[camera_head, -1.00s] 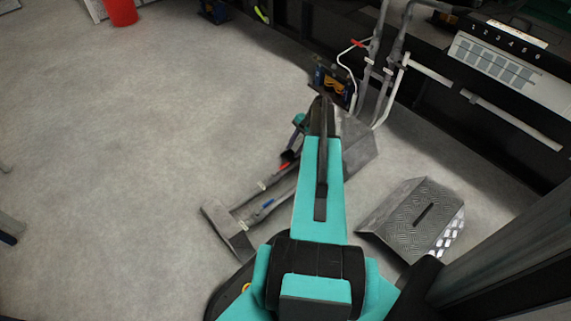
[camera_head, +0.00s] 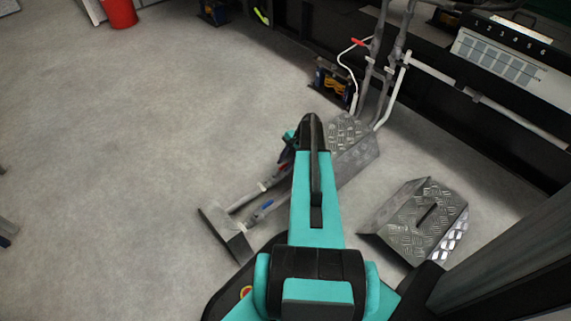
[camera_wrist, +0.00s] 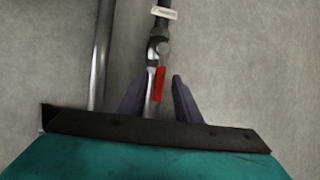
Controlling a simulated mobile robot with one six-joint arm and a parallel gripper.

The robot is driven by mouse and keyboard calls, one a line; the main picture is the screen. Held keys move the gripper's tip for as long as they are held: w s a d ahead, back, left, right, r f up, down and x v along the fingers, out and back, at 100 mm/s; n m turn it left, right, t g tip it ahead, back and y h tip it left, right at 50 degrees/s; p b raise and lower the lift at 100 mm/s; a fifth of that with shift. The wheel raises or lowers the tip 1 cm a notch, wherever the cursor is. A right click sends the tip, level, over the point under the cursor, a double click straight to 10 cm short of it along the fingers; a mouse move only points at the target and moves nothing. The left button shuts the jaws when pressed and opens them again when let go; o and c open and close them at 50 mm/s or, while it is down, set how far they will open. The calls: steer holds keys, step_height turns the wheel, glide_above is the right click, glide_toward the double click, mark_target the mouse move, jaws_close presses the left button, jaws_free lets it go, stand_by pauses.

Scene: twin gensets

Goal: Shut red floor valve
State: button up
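The red floor valve's handle (camera_wrist: 159,84) shows in the wrist view, lying roughly in line with its grey pipe and slightly to its right. In the head view only a small bit of red (camera_head: 282,168) shows beside my arm. My gripper (camera_wrist: 157,77) is open, with one dark finger on each side of the handle and pipe. I see gaps between the fingers and the handle; I cannot tell the height between them. In the head view my arm hides most of the gripper.
A blue-handled valve (camera_head: 266,204) sits on the parallel pipe nearby. A tread-plate cover (camera_head: 352,137) lies behind my arm, and a second tread-plate step (camera_head: 422,215) stands to the right. Upright pipes (camera_head: 375,75) rise at the back. The floor at left is open.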

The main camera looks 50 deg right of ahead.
jaws_close()
